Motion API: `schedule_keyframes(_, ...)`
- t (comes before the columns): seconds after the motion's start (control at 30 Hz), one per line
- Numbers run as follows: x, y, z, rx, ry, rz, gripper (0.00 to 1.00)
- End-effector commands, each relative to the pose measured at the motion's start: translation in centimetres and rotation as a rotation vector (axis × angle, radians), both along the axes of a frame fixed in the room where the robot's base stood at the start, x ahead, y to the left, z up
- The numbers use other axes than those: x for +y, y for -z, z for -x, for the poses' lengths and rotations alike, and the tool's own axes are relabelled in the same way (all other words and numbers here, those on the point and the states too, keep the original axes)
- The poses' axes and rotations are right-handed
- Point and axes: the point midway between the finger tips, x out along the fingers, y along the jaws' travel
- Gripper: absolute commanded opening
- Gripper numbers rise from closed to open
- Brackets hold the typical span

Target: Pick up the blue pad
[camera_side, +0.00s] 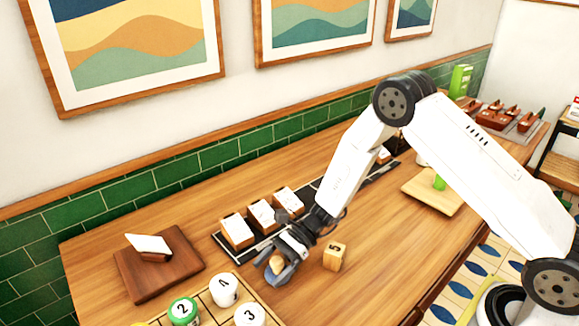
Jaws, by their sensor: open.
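I cannot clearly make out a blue pad in this view. My gripper (281,267) is low over the wooden table (185,215), in front of the dark strip, with its jaws open. A small tan wooden piece (277,264) shows between or just behind the fingers; I cannot tell whether they touch it. The grey-blue shape around it looks like the fingers, and what lies beneath them is hidden.
A wooden block marked 5 (335,256) stands close right of my gripper. White-topped blocks (262,216) stand behind on the dark strip. Numbered pieces (224,289) stand on a tray at the front. A brown board (134,282) is left; a pale board (456,206) is right.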

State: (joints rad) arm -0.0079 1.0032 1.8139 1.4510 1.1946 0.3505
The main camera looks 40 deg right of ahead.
Motion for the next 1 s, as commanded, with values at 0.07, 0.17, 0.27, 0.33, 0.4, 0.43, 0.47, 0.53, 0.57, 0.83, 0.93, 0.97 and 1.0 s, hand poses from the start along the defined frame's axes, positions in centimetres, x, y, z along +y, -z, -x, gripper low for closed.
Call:
schedule_keyframes(0.07,0.0,0.0,0.0,0.0,0.0,0.0,0.86)
schedule_keyframes(0.17,0.0,0.0,0.0,0.0,0.0,0.0,0.76)
schedule_keyframes(0.27,0.0,0.0,0.0,0.0,0.0,0.0,0.45)
schedule_keyframes(0.33,0.0,0.0,0.0,0.0,0.0,0.0,0.22)
schedule_keyframes(0.4,0.0,0.0,0.0,0.0,0.0,0.0,0.0)
schedule_keyframes(0.43,0.0,0.0,0.0,0.0,0.0,0.0,0.0)
schedule_keyframes(0.47,0.0,0.0,0.0,0.0,0.0,0.0,0.0)
schedule_keyframes(0.53,0.0,0.0,0.0,0.0,0.0,0.0,0.0)
schedule_keyframes(0.57,0.0,0.0,0.0,0.0,0.0,0.0,0.0)
schedule_keyframes(0.83,0.0,-0.3,0.0,-0.001,0.0,-0.001,0.0)
schedule_keyframes(0.93,0.0,-0.8,-0.1,-0.003,0.0,-0.001,0.0)
schedule_keyframes(0.97,0.0,-0.9,-0.1,-0.003,0.0,-0.001,0.0)
schedule_keyframes(1.0,0.0,-1.2,-0.1,-0.003,0.0,-0.001,0.0)
